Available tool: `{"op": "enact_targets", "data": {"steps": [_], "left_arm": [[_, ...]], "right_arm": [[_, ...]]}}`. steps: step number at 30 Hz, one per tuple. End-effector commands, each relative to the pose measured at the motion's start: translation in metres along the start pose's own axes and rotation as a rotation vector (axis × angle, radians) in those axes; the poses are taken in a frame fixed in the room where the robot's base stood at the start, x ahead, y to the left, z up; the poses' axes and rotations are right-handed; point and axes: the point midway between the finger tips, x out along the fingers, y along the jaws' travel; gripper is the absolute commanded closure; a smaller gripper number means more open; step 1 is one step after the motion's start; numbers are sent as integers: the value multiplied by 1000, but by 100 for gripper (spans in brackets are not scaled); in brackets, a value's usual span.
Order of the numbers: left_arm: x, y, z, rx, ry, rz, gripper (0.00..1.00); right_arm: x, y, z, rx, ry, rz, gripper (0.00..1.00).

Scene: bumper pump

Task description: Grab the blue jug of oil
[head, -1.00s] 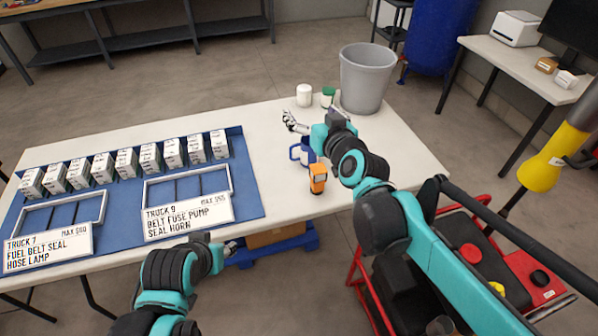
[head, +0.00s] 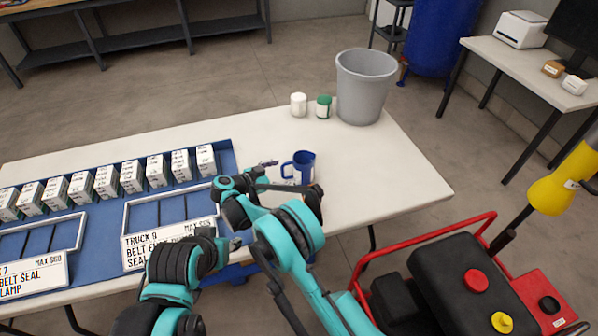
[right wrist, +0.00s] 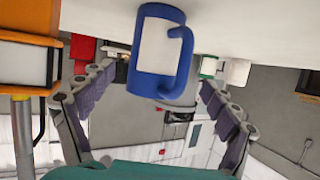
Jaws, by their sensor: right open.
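The blue jug (head: 304,160), with a white label and a side handle, stands on the white table (head: 375,180) right of the blue tray. Its lower part is partly hidden by my right arm in the head view. My right gripper (head: 280,177) is open and low beside the jug's left side. In the right wrist view the jug (right wrist: 152,52) appears upside down between the two spread fingers, its handle to the right; I cannot tell whether they touch it. My left gripper (head: 234,243) is low near the table's front edge, mostly hidden, its jaws unclear.
A white jar (head: 298,104), a green-labelled jar (head: 324,107) and a grey bin (head: 364,88) stand behind the jug. A blue tray (head: 228,158) with several white boxes is left. An orange device (right wrist: 25,62) is close by in the wrist view. A red-framed machine (head: 455,285) stands front right.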

Motion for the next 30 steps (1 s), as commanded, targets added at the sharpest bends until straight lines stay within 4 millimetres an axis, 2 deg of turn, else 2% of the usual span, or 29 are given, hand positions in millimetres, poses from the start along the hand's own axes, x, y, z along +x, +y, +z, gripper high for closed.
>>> {"op": "enact_targets", "data": {"steps": [1,4,11,19,27,30], "left_arm": [[1,0,0,0,0,0,60],[3,0,2,0,0,0,60],[10,0,7,0,0,0,60],[26,0,18,0,0,0,60],[25,0,18,0,0,0,60],[25,0,18,0,0,0,60]], "right_arm": [[1,2,9,-11,-11,13,12],[10,4,16,-19,-23,24,12],[33,6,16,-18,-22,23,12],[72,9,19,-17,-20,23,12],[76,8,16,-17,-20,21,12],[76,8,16,-17,-20,21,38]]}}
